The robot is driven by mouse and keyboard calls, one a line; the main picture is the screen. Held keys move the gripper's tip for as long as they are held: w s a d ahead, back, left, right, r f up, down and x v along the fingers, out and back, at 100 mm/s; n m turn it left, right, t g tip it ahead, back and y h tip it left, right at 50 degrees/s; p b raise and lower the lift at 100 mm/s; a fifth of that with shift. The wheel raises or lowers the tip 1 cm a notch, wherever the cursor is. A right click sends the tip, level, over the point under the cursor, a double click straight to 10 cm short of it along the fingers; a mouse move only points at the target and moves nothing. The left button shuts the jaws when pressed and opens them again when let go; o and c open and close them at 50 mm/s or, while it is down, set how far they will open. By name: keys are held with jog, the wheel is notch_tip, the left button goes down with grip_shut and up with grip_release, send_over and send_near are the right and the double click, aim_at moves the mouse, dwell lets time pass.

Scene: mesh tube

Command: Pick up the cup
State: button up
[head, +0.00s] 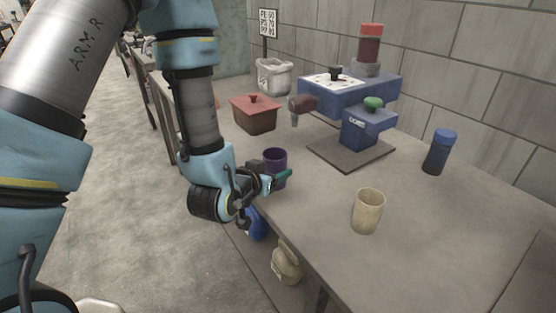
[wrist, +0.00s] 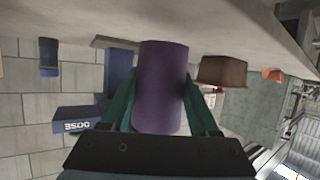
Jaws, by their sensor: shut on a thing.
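The purple cup (head: 274,160) is near the front edge of the table in the head view. My gripper (head: 278,178) is shut on it from the front left. In the wrist view the cup (wrist: 163,88) fills the middle between the two green fingers of my gripper (wrist: 160,105), with one finger on each side. A cream cup (head: 367,211) stands upright on the table to the right, apart from my gripper. I cannot tell whether the purple cup touches the table.
A blue coffee machine (head: 350,105) stands behind on a dark base plate. A red-brown lidded box (head: 254,115) is at the back left, and a dark blue bottle (head: 438,152) at the right. The table (head: 440,240) has free room at the front right.

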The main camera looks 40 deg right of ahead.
jog(key=shift+s+a+r+p, duration=0.1)
jog(key=shift+a+r+p, duration=0.15)
jog(key=shift+p, duration=0.7)
jog(key=s+a+p, duration=0.1)
jog(key=p, duration=0.4)
jog(key=shift+a+p, duration=0.3)
jog(key=shift+a, duration=0.1)
jog(key=shift+s+a+f+p, duration=0.1)
jog(key=shift+s+a+p, duration=0.2)
jog(key=shift+a, duration=0.25)
jog(key=shift+s+a+p, duration=0.2)
jog(key=shift+a+p, duration=0.15)
jog(key=shift+a, duration=0.2)
jog(key=shift+s+a+f+p, duration=0.1)
jog(key=shift+s+a+p, duration=0.25)
jog(key=shift+a+p, duration=0.45)
jog(key=shift+s+a+p, duration=0.4)
jog(key=shift+a+p, duration=0.25)
jog(key=shift+p, duration=0.1)
jog(key=shift+s+a+f+p, duration=0.1)
jog(key=shift+s+a+p, duration=0.25)
jog(key=shift+a+p, duration=0.45)
